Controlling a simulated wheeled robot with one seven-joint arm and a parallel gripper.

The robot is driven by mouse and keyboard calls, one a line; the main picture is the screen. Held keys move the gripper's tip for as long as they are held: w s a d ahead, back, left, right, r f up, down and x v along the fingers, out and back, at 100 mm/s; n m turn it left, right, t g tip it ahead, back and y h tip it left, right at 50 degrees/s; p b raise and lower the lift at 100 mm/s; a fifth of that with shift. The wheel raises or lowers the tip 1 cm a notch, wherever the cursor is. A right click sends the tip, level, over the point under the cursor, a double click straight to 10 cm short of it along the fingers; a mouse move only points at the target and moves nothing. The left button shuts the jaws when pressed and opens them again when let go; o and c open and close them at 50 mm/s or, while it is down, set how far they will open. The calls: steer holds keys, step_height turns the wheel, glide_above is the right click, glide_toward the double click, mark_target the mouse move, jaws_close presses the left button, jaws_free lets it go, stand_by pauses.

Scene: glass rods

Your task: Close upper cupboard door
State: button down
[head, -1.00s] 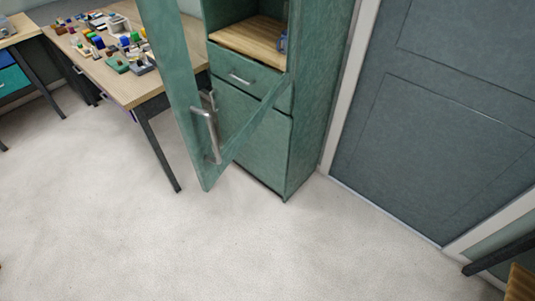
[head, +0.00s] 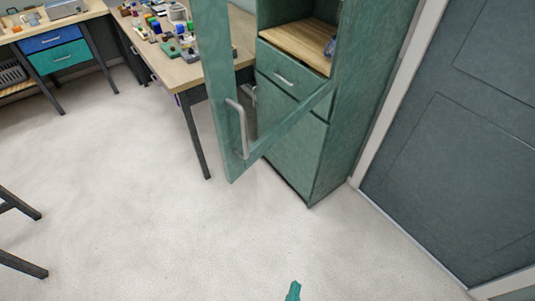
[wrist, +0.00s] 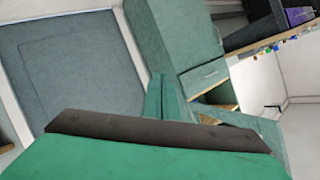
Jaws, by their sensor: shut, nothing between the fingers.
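The upper cupboard door (head: 222,130) is a green frame around a clear pane. It stands wide open, swung out from the tall green cupboard (head: 345,125), with its top out of the head view. Its silver bar handle (head: 241,130) is on the free edge. My gripper shows as a small teal tip (head: 293,291) at the bottom of the head view, apart from the door. In the wrist view my gripper (wrist: 160,82) is shut and empty, with the cupboard (wrist: 178,45) beyond it.
A wooden shelf (head: 300,44), a drawer (head: 278,78) and a lower door (head: 290,140) are on the cupboard. A cluttered workbench (head: 190,72) stands to its left, a grey door (head: 450,150) to its right. The pale floor (head: 150,220) in front is clear.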

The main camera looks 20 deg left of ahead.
steer(key=w+a+m+y, duration=0.1)
steer(key=w+m+y, duration=0.15)
steer(key=w, duration=0.65)
steer(key=n+g+y, duration=0.5)
steer(key=g+y, duration=0.2)
steer(key=y, duration=0.8)
glide_toward(254, 148)
steer(key=shift+h, duration=0.25)
steer(key=x, duration=0.5)
steer(key=shift+a+r, duration=0.15)
steer(key=shift+a, duration=0.25)
steer(key=shift+w+a, duration=0.2)
steer(key=shift+a, duration=0.1)
steer(key=shift+w, duration=0.1)
